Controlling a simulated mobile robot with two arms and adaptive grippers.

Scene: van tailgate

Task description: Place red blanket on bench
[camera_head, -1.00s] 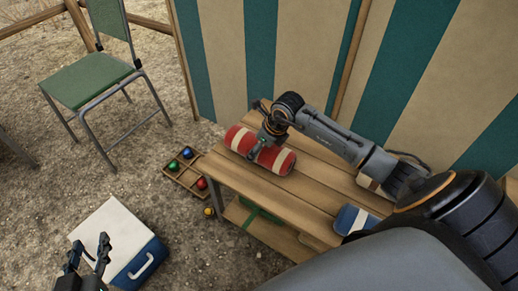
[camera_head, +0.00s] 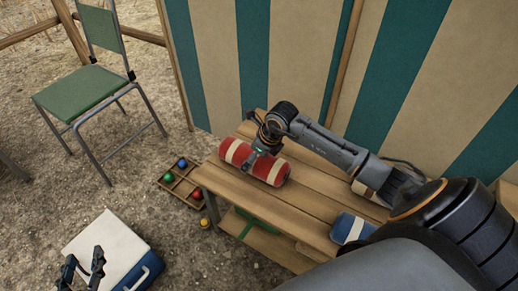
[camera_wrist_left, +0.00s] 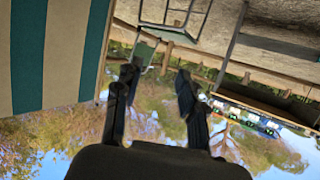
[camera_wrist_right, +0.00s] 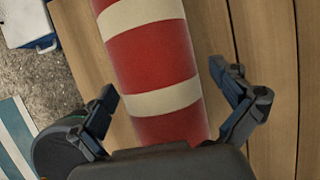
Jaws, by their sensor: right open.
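The red blanket (camera_head: 270,171) is a roll with cream bands. It lies on the wooden bench (camera_head: 300,205), near its left end in the head view. My right gripper (camera_head: 262,150) is over the roll from above. In the right wrist view its open fingers are on either side of the red blanket (camera_wrist_right: 150,60), with a gap visible at the right finger. My left gripper (camera_head: 82,266) is open and empty, in front of the white-lidded cooler in the head view. The left wrist view shows its fingers apart with nothing between them.
A blue item with a white band (camera_head: 352,229) lies at the bench's near right. A divided tray of coloured balls (camera_head: 180,184) and a yellow ball (camera_head: 205,222) are on the ground. The cooler (camera_head: 110,250) and a green chair (camera_head: 80,92) stand left. A striped wall (camera_head: 300,60) rises behind.

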